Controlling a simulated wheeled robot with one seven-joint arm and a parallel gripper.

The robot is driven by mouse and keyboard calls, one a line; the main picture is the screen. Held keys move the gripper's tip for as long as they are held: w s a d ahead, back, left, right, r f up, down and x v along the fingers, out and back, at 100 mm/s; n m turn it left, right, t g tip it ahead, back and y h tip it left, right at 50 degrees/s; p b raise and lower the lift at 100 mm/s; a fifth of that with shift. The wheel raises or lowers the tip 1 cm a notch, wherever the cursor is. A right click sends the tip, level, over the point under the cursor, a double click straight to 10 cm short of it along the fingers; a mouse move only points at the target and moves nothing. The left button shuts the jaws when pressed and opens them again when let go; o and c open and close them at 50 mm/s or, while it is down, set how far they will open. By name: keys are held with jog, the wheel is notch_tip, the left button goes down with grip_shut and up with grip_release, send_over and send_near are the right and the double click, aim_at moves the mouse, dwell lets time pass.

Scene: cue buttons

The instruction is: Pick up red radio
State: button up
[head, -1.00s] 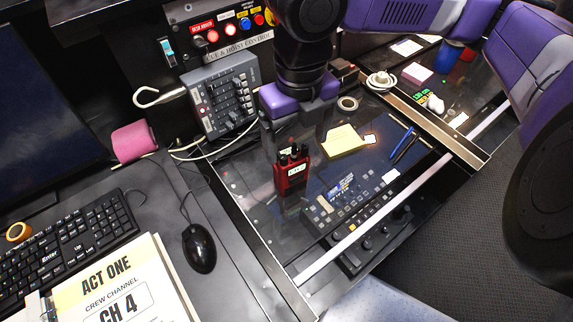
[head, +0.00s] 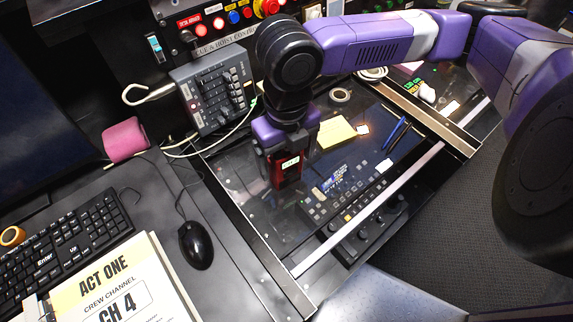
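The red radio (head: 287,174) stands upright on the dark glassy panel (head: 235,180) of the desk, with a pale label on its front. My gripper (head: 287,157) is lowered over the radio from above. Its dark fingers are at the two sides of the radio's upper part. The gripper hides the radio's top and antenna. I cannot tell whether the fingers touch the radio or leave a small gap.
A grey button box (head: 212,92) stands behind left, with a white cable beside it. A yellow note pad (head: 336,132), a tape roll (head: 340,95) and blue pens (head: 394,133) lie to the right. A metal rail (head: 368,208) crosses in front. A black mouse (head: 196,245) lies left.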

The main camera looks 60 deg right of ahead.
jog(key=c, duration=1.6)
jog(key=shift+r, duration=0.1)
